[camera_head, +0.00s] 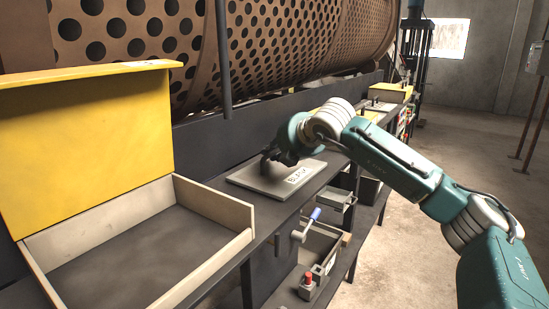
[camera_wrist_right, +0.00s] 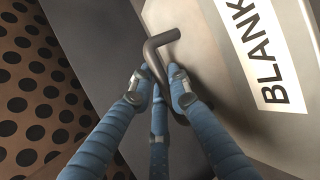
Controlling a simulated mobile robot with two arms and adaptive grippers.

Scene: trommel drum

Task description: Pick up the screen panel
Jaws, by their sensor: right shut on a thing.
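A flat grey panel (camera_head: 252,180) with a white label reading "BLANK" lies on or just above the dark bench, right of the tray. No visible gap shows beneath it. The panel also fills the right of the right wrist view (camera_wrist_right: 205,60). A dark bent handle (camera_wrist_right: 160,45) stands up from it. My right gripper (camera_head: 271,160) is at the panel's far left part, its blue fingers (camera_wrist_right: 160,88) shut around the handle. The fingers hide the handle's lower part. No perforated panel shows apart from the drum. My left gripper is out of view.
A large perforated brown drum (camera_head: 300,40) runs behind the bench. A tray (camera_head: 215,210) with a raised yellow back stands at left. A blue-handled crank (camera_head: 308,224) and a red-knobbed box (camera_head: 309,281) are below the front edge. Open floor lies right.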

